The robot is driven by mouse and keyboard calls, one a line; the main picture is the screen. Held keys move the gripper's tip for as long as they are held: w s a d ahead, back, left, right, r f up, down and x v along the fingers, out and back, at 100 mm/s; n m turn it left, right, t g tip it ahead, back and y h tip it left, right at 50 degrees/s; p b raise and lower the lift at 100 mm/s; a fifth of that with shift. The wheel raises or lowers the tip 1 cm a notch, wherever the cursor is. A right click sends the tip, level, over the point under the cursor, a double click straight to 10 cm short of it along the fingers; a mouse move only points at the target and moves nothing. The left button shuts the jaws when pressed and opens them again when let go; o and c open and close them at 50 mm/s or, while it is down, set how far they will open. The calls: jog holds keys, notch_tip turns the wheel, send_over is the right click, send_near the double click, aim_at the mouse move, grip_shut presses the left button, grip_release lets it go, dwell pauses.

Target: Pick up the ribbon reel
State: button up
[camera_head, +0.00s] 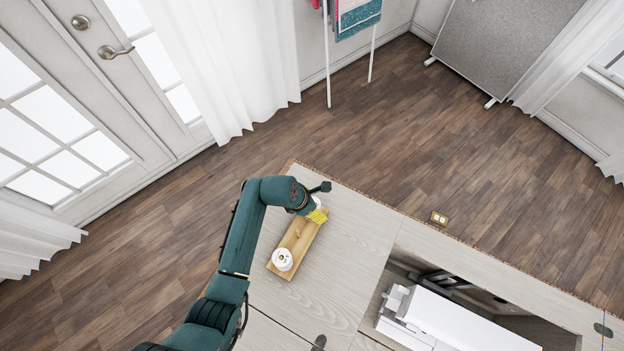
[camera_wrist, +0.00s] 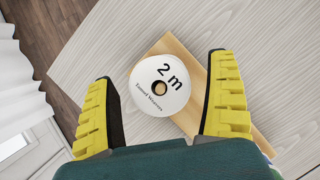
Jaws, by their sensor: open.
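The ribbon reel is a white disc (camera_wrist: 146,92) with "2 m" printed on it and a hole in its middle. In the wrist view it lies between the two yellow fingers of my gripper (camera_wrist: 163,66), with space on both sides. It rests on or over the end of a narrow wooden tray (camera_wrist: 177,46). In the head view my gripper (camera_head: 318,215) is over the tray's far end (camera_head: 301,237), and a bit of white shows beside it. My gripper is open and holds nothing. Its height above the reel is hard to tell.
A white round item with a gold centre (camera_head: 283,260) stands at the tray's near end. The pale wood cabinet top (camera_head: 350,225) is clear around the tray. To the right, a white sewing machine (camera_head: 450,322) sits in a recess. A small brass plate (camera_head: 439,218) is near the back edge.

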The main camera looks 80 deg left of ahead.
jog(key=c, duration=1.1)
notch_tip(320, 180, up, 10)
jog(key=shift+r+p, duration=0.1)
jog(key=shift+p, duration=0.9)
jog(key=shift+w, duration=0.1)
